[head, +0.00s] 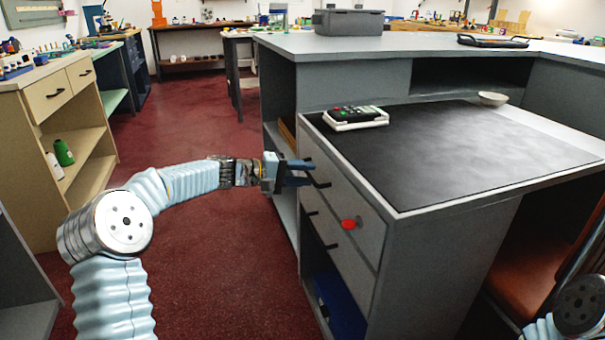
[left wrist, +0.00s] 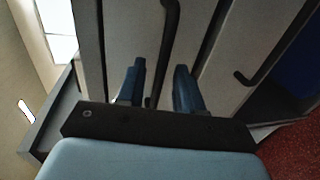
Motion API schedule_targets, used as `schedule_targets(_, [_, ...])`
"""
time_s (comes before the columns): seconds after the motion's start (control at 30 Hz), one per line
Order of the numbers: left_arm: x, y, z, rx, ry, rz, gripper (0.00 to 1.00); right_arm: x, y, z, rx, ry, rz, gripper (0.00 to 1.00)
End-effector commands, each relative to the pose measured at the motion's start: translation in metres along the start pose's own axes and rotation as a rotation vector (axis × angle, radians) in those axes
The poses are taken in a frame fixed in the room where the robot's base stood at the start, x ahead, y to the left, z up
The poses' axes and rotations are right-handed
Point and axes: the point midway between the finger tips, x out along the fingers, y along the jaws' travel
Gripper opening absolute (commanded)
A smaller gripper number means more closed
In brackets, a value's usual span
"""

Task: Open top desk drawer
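The grey desk (head: 460,222) has a top drawer (head: 345,197) in its left side, its front looking flush with the desk. A dark bar handle (head: 321,183) is on that front; a dark handle (left wrist: 169,50) also shows in the left wrist view. My left gripper (head: 308,172) is at the drawer front by this handle. In the left wrist view its two blue fingers (left wrist: 160,75) are apart, with the handle running between them. I cannot tell whether they touch it. My right gripper is out of view.
A red round piece (head: 350,223) sits on the drawer front. A lower handle (head: 331,245) and an open shelf with a blue item (head: 340,305) are below. Red floor left of the desk is clear.

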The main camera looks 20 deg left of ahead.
Motion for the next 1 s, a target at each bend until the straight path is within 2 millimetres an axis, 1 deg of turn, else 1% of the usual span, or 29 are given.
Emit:
schedule_targets(0.2, [0.0005, -0.0002, -0.0002, 0.000, 0.000, 0.000, 0.36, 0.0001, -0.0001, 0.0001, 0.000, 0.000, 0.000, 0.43])
schedule_targets(0.23, [0.0004, -0.0002, -0.0002, 0.000, 0.000, 0.000, 0.34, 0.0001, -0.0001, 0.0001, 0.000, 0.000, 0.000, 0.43])
schedule_targets(0.4, [0.0002, -0.0002, -0.0002, 0.000, 0.001, 0.000, 0.08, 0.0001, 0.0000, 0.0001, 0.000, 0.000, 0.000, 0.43])
schedule_targets(0.47, [0.0002, -0.0002, -0.0002, 0.000, 0.001, 0.000, 0.00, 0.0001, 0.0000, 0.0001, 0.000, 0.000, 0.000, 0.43])
schedule_targets(1.0, [0.0000, -0.0006, -0.0003, 0.000, 0.001, -0.001, 0.00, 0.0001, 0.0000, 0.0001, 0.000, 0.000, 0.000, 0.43])
